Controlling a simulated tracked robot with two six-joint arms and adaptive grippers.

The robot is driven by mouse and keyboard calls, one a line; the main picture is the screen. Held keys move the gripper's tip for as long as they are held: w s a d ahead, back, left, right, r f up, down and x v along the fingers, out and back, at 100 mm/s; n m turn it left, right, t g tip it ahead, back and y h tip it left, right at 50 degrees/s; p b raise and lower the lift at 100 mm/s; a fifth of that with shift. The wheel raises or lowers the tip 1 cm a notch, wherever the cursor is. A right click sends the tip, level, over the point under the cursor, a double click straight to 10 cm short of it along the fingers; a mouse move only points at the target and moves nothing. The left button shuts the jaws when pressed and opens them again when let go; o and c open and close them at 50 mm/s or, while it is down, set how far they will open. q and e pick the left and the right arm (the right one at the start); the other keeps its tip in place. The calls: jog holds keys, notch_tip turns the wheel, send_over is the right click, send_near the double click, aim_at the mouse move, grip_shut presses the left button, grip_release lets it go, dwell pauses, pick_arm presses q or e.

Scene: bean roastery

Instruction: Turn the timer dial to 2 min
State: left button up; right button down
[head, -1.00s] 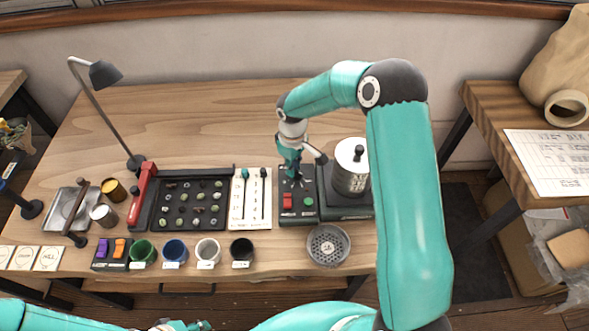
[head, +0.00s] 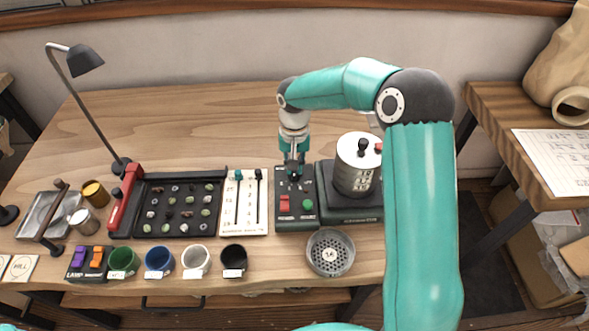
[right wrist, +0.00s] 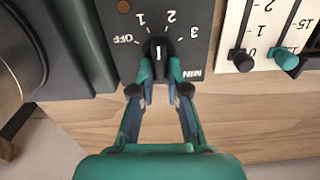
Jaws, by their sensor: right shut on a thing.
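The timer dial (right wrist: 158,49) is a black knob on a dark panel marked OFF, 1, 2, 3 and MIN. Its white pointer line points roughly up in the right wrist view, between the 1 and the 2. My right gripper (right wrist: 160,76) is shut on the dial, one fingertip on each side of it. In the head view my right gripper (head: 294,165) reaches down onto the top of the timer panel (head: 296,216), and the dial is mostly hidden by it. My left gripper is not in view.
A white slider board (head: 246,212) stands close on the left, and a metal cylinder on a dark base (head: 348,207) on the right. A round sieve (head: 330,252) lies in front.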

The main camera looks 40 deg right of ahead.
jog(key=shift+s+d+m+b, duration=0.15)
jog(key=shift+m+b, duration=0.2)
jog(key=shift+m, duration=0.45)
jog(key=shift+w+d+m+b, duration=0.1)
jog(key=shift+m+b, duration=0.2)
jog(key=shift+m, duration=0.5)
jog(key=shift+s, duration=0.1)
jog(key=c, duration=1.2)
grip_release()
jog(key=shift+d, duration=0.1)
jog(key=shift+o, duration=0.2)
notch_tip(320, 180, up, 12)
jog(key=shift+r, duration=0.1)
